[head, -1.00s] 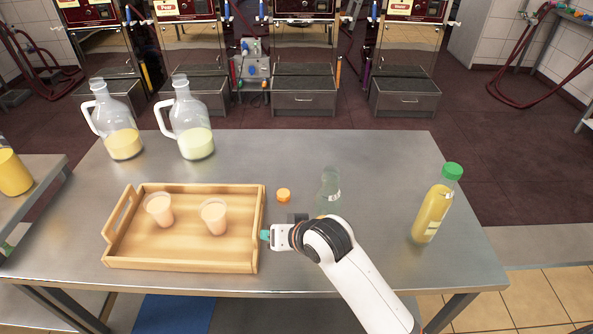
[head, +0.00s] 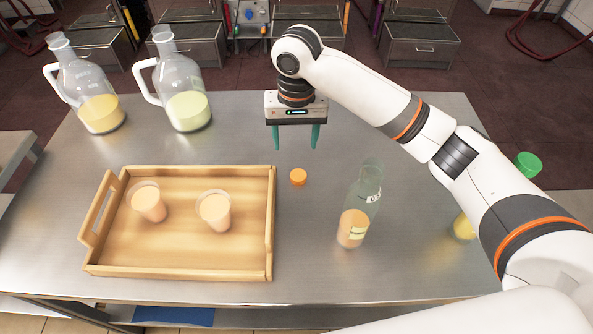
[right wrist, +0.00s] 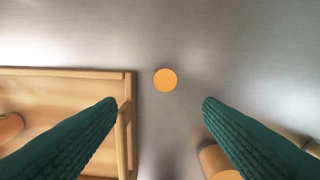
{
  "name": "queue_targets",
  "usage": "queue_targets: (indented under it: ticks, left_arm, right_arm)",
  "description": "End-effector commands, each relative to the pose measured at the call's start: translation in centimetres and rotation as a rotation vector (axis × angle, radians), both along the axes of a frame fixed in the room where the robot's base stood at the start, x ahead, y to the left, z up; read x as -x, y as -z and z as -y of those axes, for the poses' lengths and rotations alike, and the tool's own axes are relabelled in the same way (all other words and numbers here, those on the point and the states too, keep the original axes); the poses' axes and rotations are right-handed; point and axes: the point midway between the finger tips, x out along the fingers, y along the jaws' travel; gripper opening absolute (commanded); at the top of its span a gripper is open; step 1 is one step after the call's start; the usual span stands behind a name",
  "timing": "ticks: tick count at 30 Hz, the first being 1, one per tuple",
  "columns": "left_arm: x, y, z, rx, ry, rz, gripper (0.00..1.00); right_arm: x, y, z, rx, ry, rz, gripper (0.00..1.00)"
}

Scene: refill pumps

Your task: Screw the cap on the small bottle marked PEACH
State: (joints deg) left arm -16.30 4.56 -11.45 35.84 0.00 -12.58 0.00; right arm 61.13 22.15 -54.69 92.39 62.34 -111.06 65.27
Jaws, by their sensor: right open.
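A small orange cap (head: 298,177) lies on the steel table, just right of the tray; it also shows in the right wrist view (right wrist: 165,80), between and beyond my fingertips. A small clear bottle (head: 352,228) stands open to the right of the cap, with peach-coloured liquid in its lower part and a label too small to read. My right gripper (head: 297,148) is open and empty, pointing down above the table, a little behind and above the cap. In the right wrist view its green fingers (right wrist: 160,102) are wide apart. My left gripper is not in view.
A wooden tray (head: 272,225) with two cups of peach-coloured drink (head: 215,211) takes up the left front. Two glass jugs (head: 186,95) stand at the back left. A green-capped bottle (head: 527,165) is partly hidden behind my right arm. The table's middle back is clear.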

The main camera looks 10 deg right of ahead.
Motion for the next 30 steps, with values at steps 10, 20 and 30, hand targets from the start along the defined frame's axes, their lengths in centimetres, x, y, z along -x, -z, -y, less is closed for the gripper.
queue_targets:
  ticks: [10, 20, 30]
  left_arm:
    - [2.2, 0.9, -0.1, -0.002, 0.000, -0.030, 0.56]
    - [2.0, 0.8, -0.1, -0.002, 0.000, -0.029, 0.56]
    - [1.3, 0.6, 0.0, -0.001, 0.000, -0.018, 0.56]
  right_arm:
    - [-0.2, 0.1, 0.5, 0.018, 0.019, -0.010, 0.61]
    - [-0.1, 2.6, 0.5, 0.018, 0.019, -0.011, 0.61]
    - [-0.2, 6.9, 0.5, 0.017, 0.018, -0.009, 0.61]
